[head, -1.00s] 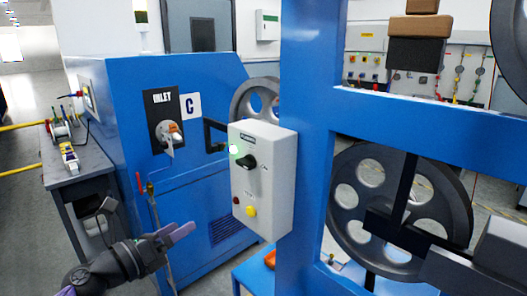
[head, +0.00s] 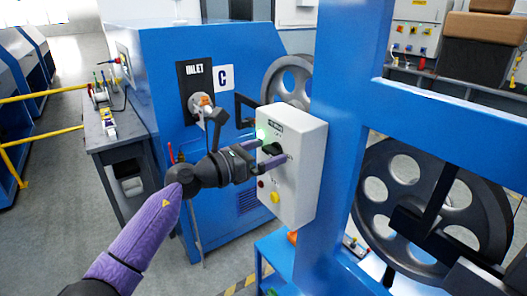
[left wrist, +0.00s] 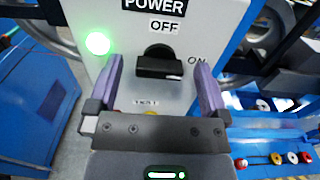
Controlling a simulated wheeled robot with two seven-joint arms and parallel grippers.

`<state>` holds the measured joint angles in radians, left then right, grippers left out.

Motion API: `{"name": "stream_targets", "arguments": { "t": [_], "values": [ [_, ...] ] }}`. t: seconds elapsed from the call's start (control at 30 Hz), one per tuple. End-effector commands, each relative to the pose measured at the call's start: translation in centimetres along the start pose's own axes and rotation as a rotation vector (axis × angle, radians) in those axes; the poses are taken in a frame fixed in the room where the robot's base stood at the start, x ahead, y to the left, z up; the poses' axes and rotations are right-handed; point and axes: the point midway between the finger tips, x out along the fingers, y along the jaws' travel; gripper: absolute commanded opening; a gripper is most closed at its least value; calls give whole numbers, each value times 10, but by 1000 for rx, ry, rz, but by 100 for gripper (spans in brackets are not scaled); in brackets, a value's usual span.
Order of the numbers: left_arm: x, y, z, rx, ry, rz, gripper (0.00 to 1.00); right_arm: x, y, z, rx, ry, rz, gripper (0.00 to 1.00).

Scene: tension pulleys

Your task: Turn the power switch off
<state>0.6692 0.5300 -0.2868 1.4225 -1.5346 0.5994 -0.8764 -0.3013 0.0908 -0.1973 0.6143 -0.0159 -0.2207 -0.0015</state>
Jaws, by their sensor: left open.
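The power switch is a black rotary knob (left wrist: 158,64) on a white box (head: 303,167) fixed to a blue post. In the left wrist view, an OFF label is above the knob and ON is to its right. The knob's handle lies sideways with a white mark at its right end, by ON. A green lamp (left wrist: 98,43) glows at the upper left of the box. My left gripper (head: 262,153) is open at the box front, its purple fingers on either side of the knob with gaps. The knob (head: 272,155) is partly hidden by a finger in the head view.
Below the knob are a red button (head: 261,184) and a yellow button (head: 275,197). A blue machine (head: 160,70) with an inlet valve stands behind left. The blue post (head: 345,110) and a large pulley (head: 405,170) are at the right.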

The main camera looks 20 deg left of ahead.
Motion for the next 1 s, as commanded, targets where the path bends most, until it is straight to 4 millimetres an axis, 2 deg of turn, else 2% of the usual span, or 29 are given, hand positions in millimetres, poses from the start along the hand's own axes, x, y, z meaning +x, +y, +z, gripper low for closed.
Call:
{"name": "stream_targets", "arguments": {
  "t": [0.03, 0.07, 0.4, 0.5, 0.77, 1.0],
  "values": [
    [0, 0, 0, 0, 0, 0, 100, 0, 1, 0, -1, 1, 2, 59],
    [0, 0, 0, -1, 0, 0, 96, 0, 2, -1, -1, 2, 3, 59],
    [0, 0, 0, -2, 0, 0, 24, 0, 3, -1, -2, 4, 5, 59],
    [0, 0, 0, -2, 0, 0, 6, 0, 3, -1, -2, 4, 5, 59],
    [-1, 0, 1, -37, 0, 0, 6, -4, 2, -2, 0, 4, 2, 59],
    [-1, 1, 2, -181, 1, 1, 6, -17, 0, -4, 4, 7, -1, 59]
  ]
}}
